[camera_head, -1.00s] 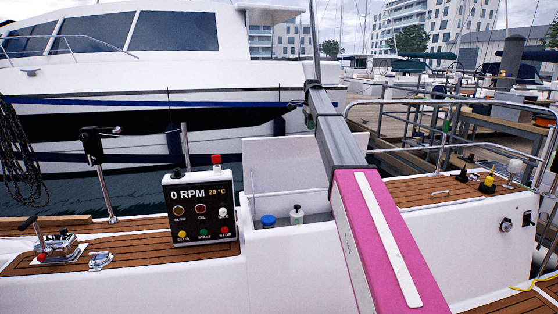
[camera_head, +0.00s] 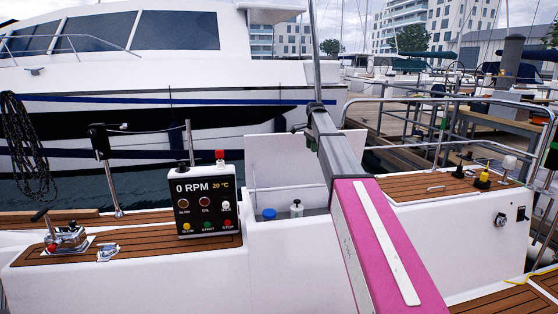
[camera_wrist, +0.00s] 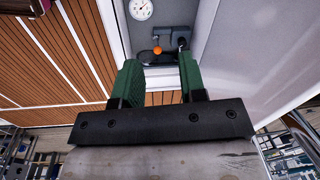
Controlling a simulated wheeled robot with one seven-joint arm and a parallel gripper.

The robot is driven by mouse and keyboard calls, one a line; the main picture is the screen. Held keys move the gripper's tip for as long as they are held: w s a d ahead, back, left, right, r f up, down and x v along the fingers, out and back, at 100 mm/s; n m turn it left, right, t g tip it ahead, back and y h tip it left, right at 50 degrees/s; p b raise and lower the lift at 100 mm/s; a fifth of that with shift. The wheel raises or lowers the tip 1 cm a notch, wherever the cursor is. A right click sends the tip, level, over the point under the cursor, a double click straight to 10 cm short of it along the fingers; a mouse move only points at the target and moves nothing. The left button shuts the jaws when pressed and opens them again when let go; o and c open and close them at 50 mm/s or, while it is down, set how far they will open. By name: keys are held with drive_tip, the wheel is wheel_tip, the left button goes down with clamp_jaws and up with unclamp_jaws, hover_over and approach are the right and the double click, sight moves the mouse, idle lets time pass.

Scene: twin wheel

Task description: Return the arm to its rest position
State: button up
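My arm, with a pink link (camera_head: 385,245) and a grey link (camera_head: 335,150), reaches from the lower right toward the middle of the head view. Beyond the fingers is a light recess with a round white gauge (camera_wrist: 141,9) and an orange knob (camera_wrist: 157,50) on a dark fitting.
A control box (camera_head: 204,203) reading 0 RPM stands on the teak deck, left of an open locker holding a blue-capped item (camera_head: 269,214) and a white bottle (camera_head: 296,208). A lever (camera_head: 106,165) and winch (camera_head: 66,238) are further left. Metal rails (camera_head: 450,101) run right.

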drive_tip(key=s+d+f+n, duration=0.2)
drive_tip(key=s+f+n, duration=0.5)
drive_tip(key=s+f, duration=1.6)
drive_tip(key=s+f+n, duration=0.2)
drive_tip(key=s+f, duration=0.2)
drive_tip(key=s, duration=0.3)
drive_tip(key=s+f+n, duration=0.2)
drive_tip(key=s+f, duration=0.2)
drive_tip(key=s, duration=0.3)
drive_tip(key=s+d+f+n+g, duration=0.1)
drive_tip(key=s+f+n, duration=0.1)
drive_tip(key=s+f, duration=0.2)
drive_tip(key=s, duration=0.3)
drive_tip(key=shift+f, duration=0.25)
drive_tip(key=shift+s+d, duration=0.1)
